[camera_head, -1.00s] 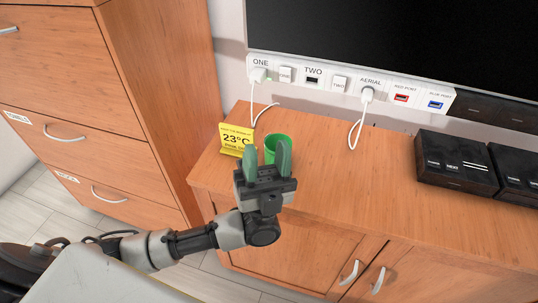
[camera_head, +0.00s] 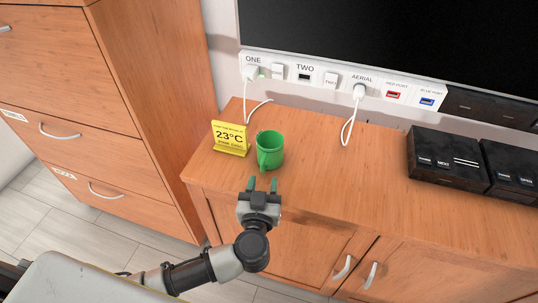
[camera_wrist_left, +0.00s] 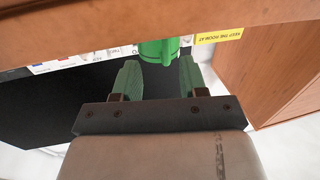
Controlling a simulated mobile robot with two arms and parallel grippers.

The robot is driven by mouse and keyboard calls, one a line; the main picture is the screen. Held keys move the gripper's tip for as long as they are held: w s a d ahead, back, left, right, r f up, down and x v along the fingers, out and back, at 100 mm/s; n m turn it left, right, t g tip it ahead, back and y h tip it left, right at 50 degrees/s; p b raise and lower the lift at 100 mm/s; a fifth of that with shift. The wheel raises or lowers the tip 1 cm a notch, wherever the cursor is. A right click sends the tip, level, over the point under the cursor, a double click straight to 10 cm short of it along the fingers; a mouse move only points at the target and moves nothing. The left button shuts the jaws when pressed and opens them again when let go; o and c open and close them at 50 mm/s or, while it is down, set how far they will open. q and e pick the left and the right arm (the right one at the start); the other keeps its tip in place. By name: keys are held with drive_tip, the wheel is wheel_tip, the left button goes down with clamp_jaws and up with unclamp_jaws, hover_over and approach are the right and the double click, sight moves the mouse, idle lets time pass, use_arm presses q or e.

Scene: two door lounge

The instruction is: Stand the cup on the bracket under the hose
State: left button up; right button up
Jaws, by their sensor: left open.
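The green cup (camera_head: 269,150) stands upright on the wooden cabinet top (camera_head: 330,180), just right of the yellow sign. Its handle faces the front edge. My left gripper (camera_head: 262,183) is open and empty, in front of the cup and apart from it, by the cabinet's front edge in the picture. In the left wrist view the cup (camera_wrist_left: 160,50) shows beyond and between the two green fingers (camera_wrist_left: 158,72), partly cut off by the wooden edge above. I see no bracket and no hose. My right gripper is not in view.
The yellow 23°C sign (camera_head: 230,138) stands close left of the cup. White cables hang from the socket strip (camera_head: 330,82) behind. Dark boxes (camera_head: 446,160) sit at the right. A tall drawer unit (camera_head: 150,120) stands at the left.

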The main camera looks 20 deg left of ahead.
sight(263, 170)
use_arm(q)
drive_tip(key=w, duration=0.1)
drive_tip(key=w+a, duration=0.1)
drive_tip(key=w, duration=0.1)
drive_tip(key=w+b, duration=0.1)
drive_tip(key=w, duration=0.1)
drive_tip(key=shift+w+a+f, duration=0.1)
drive_tip(key=shift+w+a, duration=0.05)
drive_tip(key=shift+a, duration=0.1)
clamp_jaws()
